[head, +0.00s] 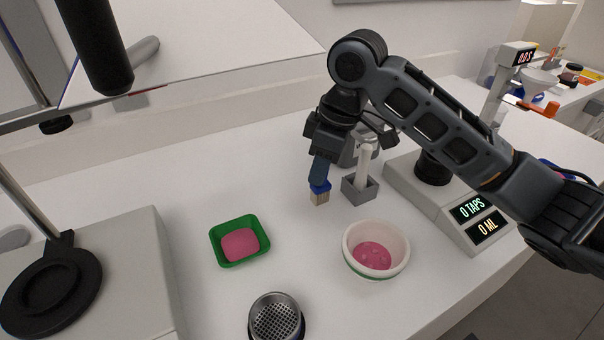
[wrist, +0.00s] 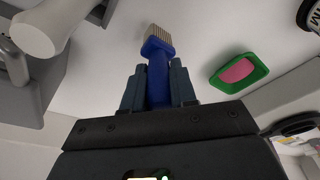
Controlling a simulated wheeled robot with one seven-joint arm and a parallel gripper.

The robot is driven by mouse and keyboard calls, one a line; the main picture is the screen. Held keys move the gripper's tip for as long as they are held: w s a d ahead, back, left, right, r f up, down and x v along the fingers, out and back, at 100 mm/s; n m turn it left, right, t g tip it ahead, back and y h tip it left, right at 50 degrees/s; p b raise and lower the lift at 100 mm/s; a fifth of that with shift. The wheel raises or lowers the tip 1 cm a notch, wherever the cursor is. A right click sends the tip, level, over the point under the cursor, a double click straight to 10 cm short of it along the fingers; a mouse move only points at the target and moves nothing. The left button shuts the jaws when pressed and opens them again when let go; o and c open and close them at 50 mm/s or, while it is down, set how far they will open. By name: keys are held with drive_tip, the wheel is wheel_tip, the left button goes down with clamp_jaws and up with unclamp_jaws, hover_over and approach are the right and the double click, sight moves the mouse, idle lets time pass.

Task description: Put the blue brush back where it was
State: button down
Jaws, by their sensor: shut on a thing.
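The blue brush (head: 320,172) hangs upright, tan bristles down, in my gripper (head: 321,150). In the wrist view my gripper's jaws (wrist: 158,88) are shut on the blue handle (wrist: 158,70), and the bristles (wrist: 160,36) point away from the palm. The bristle tip is at or just above the white counter; I cannot tell if it touches. Just right of the brush in the head view is a grey square holder (head: 360,194) with a thick white-handled tool (head: 364,165) standing in it. The holder also shows at the left of the wrist view (wrist: 30,92).
A green tray (head: 219,254) with pink powder lies to the left. A white bowl (head: 347,238) with pink contents stands in front of the holder. A metal sieve cup (head: 276,318) is at the front. A device reading 0 TAPS, 0 ML (head: 473,215) stands right.

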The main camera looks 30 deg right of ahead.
drive_tip(key=a, duration=0.2)
drive_tip(key=a+f+p, duration=0.1)
drive_tip(key=a, duration=0.1)
drive_tip(key=shift+f, duration=0.1)
drive_tip(key=shift+f, duration=0.2)
drive_tip(key=c, duration=0.9)
unclamp_jaws()
drive_tip(key=shift+r, duration=0.1)
drive_tip(key=v, duration=1.2)
drive_tip(key=shift+b, duration=0.3)
